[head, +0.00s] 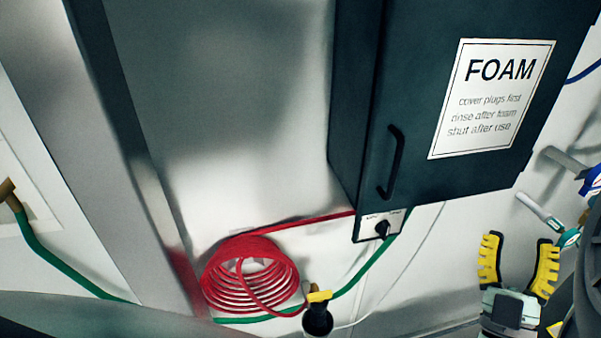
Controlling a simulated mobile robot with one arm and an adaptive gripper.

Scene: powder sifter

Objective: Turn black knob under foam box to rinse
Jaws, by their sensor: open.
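The foam box (368,110) is a dark wall cabinet with a white FOAM sign (490,97) and a black handle (391,162). Under its lower left corner, a small white plate (366,229) carries the black knob (382,230). The plate has small lettering along its top edge that is too small to read. My gripper (518,262) has yellow ribbed fingers pointing up. It is open and empty, at the lower right, to the right of the knob and apart from it.
A coiled red hose (252,276) hangs left of the knob. A green hose (350,283) runs below the plate. A black nozzle with a yellow top (318,312) is at the bottom. Pipes with blue valve parts (568,237) are at the right edge.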

